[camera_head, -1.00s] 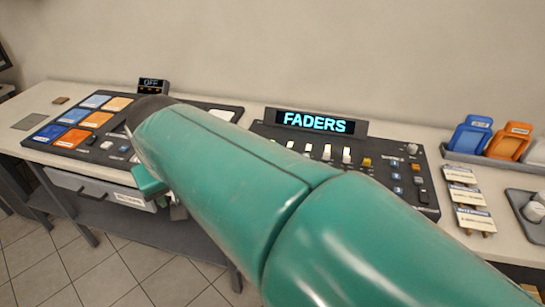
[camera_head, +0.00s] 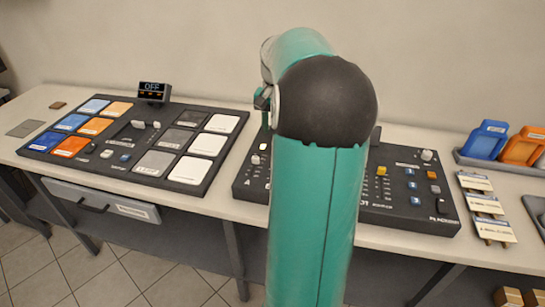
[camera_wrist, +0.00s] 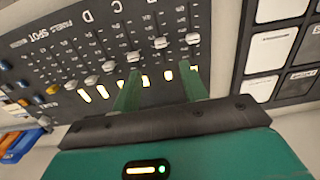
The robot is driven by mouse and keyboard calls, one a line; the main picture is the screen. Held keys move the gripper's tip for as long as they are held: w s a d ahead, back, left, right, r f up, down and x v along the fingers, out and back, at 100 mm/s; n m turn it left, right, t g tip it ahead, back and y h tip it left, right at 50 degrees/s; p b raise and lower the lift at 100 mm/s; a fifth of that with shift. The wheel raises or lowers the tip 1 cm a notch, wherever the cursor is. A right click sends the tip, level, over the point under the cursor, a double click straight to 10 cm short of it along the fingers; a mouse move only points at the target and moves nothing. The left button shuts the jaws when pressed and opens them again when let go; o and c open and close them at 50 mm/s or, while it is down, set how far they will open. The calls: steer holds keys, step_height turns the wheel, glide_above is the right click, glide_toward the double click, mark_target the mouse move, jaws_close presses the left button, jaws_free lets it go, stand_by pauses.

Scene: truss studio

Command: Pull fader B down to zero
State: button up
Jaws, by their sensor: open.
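The fader panel (camera_head: 410,205) is a dark console on the table, its middle hidden behind my arm in the head view. In the wrist view its fader caps sit in a row, with printed letters C and D at the top. My gripper (camera_wrist: 161,70) is open and empty. Its two green fingers point toward the caps, one on each side of fader B's line, with the cap beyond their tips. Contact cannot be told.
A pad panel (camera_head: 190,118) with coloured and white pads stands left of the fader panel, with a small OFF display (camera_head: 153,90) behind it. Blue (camera_head: 486,140) and orange (camera_head: 528,146) holders and labelled cards (camera_head: 483,204) lie to the right. A drawer (camera_head: 100,205) hangs under the table.

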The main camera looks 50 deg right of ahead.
step_height(320, 180, down, 12)
steer(key=shift+f, duration=0.2)
jaws_close()
